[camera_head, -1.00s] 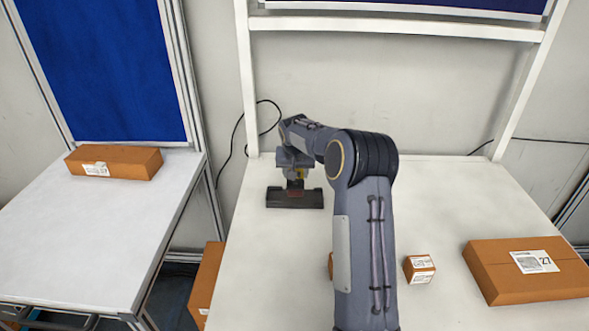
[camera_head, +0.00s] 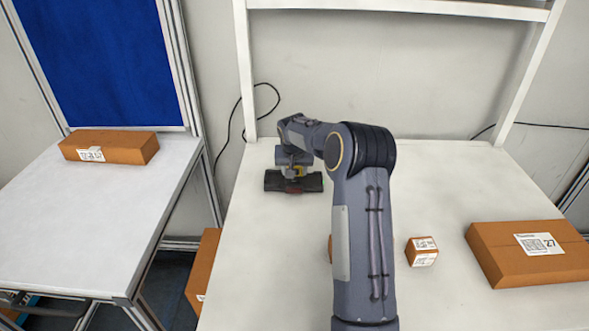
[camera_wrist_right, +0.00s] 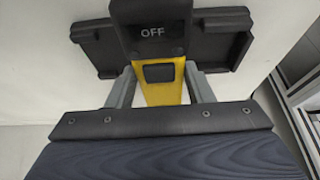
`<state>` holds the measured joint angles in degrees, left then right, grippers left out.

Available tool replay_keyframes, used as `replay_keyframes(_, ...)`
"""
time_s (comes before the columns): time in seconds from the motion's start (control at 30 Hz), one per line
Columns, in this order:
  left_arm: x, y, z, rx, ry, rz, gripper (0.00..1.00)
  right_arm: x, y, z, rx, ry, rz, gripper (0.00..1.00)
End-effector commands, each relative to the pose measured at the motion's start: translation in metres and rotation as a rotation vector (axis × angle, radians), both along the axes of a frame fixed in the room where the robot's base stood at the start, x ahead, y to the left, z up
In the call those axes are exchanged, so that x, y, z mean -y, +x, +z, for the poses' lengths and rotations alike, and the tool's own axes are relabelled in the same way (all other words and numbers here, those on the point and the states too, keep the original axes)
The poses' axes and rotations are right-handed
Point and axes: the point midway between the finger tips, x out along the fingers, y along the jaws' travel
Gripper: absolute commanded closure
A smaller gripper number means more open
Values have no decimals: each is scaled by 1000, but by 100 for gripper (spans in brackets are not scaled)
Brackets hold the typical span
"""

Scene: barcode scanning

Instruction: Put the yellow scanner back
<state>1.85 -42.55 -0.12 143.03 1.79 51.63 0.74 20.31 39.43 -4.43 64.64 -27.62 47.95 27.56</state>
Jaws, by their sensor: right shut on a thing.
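The yellow scanner (camera_wrist_right: 170,92) is between the two fingers of my right gripper (camera_wrist_right: 152,88). Its dark head, marked OFF, points away from the wrist. In the wrist view the holder (camera_wrist_right: 228,45) lies right behind the scanner head. My right gripper (camera_head: 292,172) is over the holder, shut on the scanner. Whether the scanner touches the holder cannot be told. My left gripper is not in view.
A small carton (camera_head: 422,252) and a larger flat box (camera_head: 535,255) lie on the right of the white table (camera_head: 270,270). Another small carton is mostly hidden by my right arm. A box (camera_head: 110,147) lies on the left table. A black cable (camera_head: 240,125) hangs behind the holder.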

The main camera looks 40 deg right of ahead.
Motion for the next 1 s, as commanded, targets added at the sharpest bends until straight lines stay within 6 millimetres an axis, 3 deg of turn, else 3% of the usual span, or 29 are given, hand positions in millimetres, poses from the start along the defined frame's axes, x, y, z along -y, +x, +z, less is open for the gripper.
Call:
replay_keyframes(0.67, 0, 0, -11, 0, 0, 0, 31, 0, 0, -12, 1, -1, 0, 83)
replay_keyframes(0.7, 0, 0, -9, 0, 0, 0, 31, 0, 0, -11, 2, -1, 0, 48)
replay_keyframes(0.87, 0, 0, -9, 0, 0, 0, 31, 0, 0, -11, 1, -1, 0, 28)
replay_keyframes(1.0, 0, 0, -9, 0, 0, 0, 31, 0, 0, -11, 1, -1, 0, 28)
